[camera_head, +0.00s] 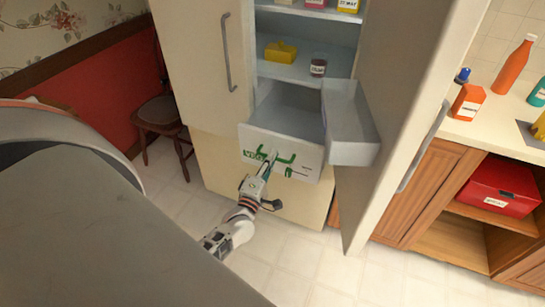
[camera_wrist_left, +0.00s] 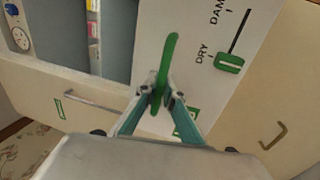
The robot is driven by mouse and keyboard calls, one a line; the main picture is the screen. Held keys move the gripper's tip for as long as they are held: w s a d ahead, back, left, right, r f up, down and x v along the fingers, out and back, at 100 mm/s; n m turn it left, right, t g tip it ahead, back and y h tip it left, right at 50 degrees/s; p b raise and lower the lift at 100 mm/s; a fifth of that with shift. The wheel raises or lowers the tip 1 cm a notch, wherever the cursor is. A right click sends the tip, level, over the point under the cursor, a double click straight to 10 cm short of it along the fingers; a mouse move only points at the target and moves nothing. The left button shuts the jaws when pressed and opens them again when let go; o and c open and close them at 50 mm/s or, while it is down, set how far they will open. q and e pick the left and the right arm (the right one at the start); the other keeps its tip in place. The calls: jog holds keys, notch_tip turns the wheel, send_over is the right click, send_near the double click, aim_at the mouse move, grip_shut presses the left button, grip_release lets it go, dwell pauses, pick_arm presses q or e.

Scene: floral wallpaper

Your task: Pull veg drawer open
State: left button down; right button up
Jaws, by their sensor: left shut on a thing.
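The white veg drawer (camera_head: 310,157) sits low in the open fridge. It stands partly pulled out, with its empty inside visible from above. Its front carries a green handle (camera_head: 288,159), a green label and a slider. My left gripper (camera_head: 271,160) reaches the drawer front from below. In the left wrist view, its two fingers (camera_wrist_left: 159,92) are shut on the green handle (camera_wrist_left: 167,55), whose upper part stands out beyond them. The slider (camera_wrist_left: 229,62) with the words DRY and DAM is beside it. My right gripper is in neither view.
The fridge door (camera_head: 385,110) stands open at the right, with a door bin (camera_head: 350,120) beside the drawer. A yellow block (camera_head: 280,52) and a dark jar (camera_head: 318,66) are on the shelf above. A chair (camera_head: 160,112) is at the left. Floor in front is clear.

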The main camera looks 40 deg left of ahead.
pick_arm(q)
jog(key=c, duration=2.2)
grip_release()
jog(key=v, duration=1.2)
jog(key=shift+d, duration=0.1)
jog(key=s+d+f+m+g+h, duration=0.2)
jog(key=s+d+f+m+g, duration=0.1)
jog(key=d+m, duration=0.3)
jog(key=s+d+f+m+g+h, duration=0.3)
jog(key=s+d+f+m, duration=0.1)
jog(key=m, duration=0.6)
jog(key=s+d+f+m+g+h, duration=0.2)
jog(key=s+d+f+m, duration=0.1)
jog(key=d+m, duration=0.4)
jog(key=shift+s+d+f+m+g+h, duration=0.1)
jog(key=shift+s+d+m+g+h, duration=0.1)
jog(key=shift+m, duration=0.35)
jog(key=shift+s+d+f+m+g+h, duration=0.1)
jog(key=shift+m+g, duration=0.1)
jog(key=shift+m, duration=0.35)
